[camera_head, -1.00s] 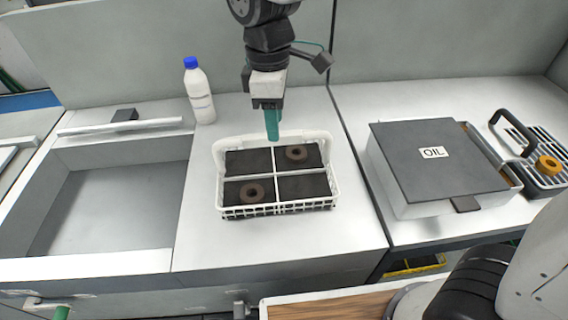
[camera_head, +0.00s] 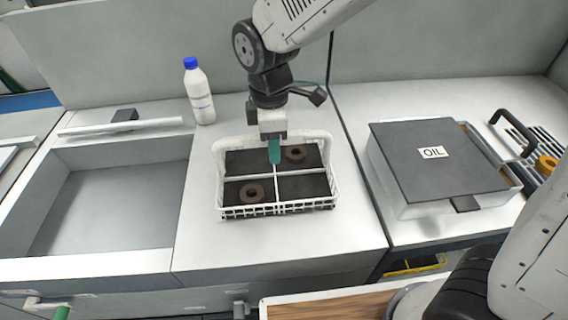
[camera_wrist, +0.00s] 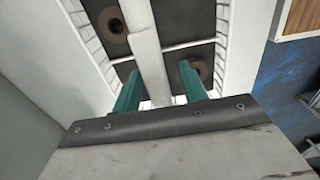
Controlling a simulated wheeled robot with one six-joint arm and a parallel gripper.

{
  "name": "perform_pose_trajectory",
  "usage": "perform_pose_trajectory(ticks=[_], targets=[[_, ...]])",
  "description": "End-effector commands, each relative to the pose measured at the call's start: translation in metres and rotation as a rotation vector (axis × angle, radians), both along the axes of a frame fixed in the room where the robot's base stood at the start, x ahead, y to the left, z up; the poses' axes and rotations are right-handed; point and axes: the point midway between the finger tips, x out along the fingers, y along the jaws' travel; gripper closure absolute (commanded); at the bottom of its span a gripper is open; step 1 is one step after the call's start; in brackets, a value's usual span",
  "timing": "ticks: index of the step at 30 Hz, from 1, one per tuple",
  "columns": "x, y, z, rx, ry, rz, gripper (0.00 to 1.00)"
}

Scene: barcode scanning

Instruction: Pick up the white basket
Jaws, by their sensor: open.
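The white basket (camera_head: 277,209) stands upright on the grey-white counter, with a raised white handle bar (camera_head: 232,144) spanning it. It has dark compartments, and brown rings lie in two of them. My gripper (camera_head: 274,153) points down over the basket, at the middle of the handle. In the wrist view, the two green fingers of my gripper (camera_wrist: 160,88) are open, one on each side of the thick white handle bar (camera_wrist: 144,40). I cannot tell whether either finger touches it.
A white bottle with a blue cap (camera_head: 198,92) stands behind the basket to the left. An open sunken basin (camera_head: 110,205) is at left. A grey box marked OIL (camera_head: 437,160) is at right, beside a dark-handled rack (camera_head: 514,140). The counter in front of the basket is clear.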

Motion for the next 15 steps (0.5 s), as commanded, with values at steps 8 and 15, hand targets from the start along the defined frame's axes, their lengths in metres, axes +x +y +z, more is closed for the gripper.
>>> perform_pose_trajectory(ticks=[8, 15], targets=[[-0.0001, 0.0001, 0.0, 0.0, 0.0, 0.0, 0.57], [-0.0001, 0.0001, -0.003, 0.0, 0.0, 0.0, 0.57]])
